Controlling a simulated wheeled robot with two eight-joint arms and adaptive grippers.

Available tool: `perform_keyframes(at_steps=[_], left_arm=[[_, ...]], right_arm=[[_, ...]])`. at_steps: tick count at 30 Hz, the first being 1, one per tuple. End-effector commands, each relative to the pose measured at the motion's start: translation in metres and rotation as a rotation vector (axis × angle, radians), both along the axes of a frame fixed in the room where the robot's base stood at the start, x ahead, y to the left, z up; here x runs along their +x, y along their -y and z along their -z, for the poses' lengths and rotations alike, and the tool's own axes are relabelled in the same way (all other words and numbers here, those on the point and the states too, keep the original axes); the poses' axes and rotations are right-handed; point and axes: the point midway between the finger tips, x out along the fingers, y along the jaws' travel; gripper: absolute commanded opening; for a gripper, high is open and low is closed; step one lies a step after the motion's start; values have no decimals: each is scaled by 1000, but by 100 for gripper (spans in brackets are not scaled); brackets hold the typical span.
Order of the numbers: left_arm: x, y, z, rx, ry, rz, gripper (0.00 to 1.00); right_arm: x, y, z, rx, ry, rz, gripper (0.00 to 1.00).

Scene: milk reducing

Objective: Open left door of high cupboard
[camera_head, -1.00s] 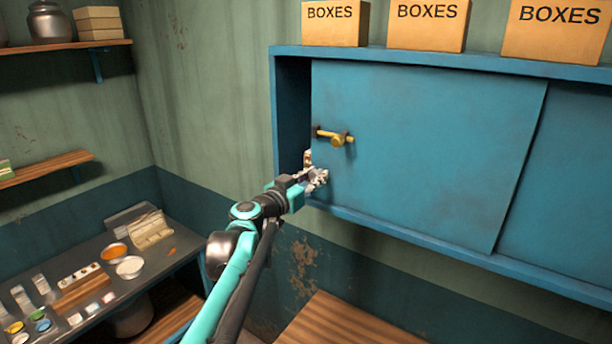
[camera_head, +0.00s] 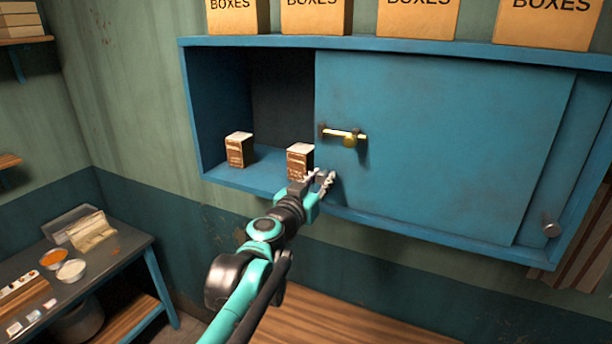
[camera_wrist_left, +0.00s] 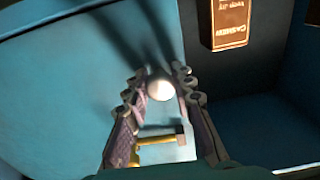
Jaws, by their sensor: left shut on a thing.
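The high cupboard (camera_head: 192,110) is blue and hangs on the wall. Its left door (camera_head: 440,150) is a flat blue sliding panel, standing away from the cupboard's left side, so the left part is uncovered. A brass latch (camera_head: 343,135) is on the door near its left edge. My left gripper (camera_head: 322,180) is at the door's lower left corner. In the left wrist view its fingers close on a round pale knob (camera_wrist_left: 160,89), which the head view hides behind them. The latch (camera_wrist_left: 155,140) also shows there. My right gripper is not in view.
Two brown cartons (camera_head: 239,150) (camera_head: 300,160) stand in the uncovered part, the right one close to my gripper. A second knob (camera_head: 551,230) is at the cupboard's lower right. Boxes (camera_head: 316,15) line the top. A side table (camera_head: 110,250) stands lower left.

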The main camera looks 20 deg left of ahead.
Motion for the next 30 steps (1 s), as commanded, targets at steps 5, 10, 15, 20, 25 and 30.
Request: perform_keyframes(at_steps=[5, 10, 15, 20, 25, 30], left_arm=[[0, 6, -1, 2, 0, 0, 0], [0, 5, -1, 2, 0, -1, 0], [0, 5, -1, 2, 0, -1, 32], [0, 5, -1, 2, 0, -1, 32], [-2, 5, -1, 2, 0, -1, 32], [-21, 3, 0, 2, 0, -1, 32]], right_arm=[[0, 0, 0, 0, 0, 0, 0], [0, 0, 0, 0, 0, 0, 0], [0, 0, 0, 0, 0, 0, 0], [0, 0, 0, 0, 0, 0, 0], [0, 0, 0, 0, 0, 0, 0], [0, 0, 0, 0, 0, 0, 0]])
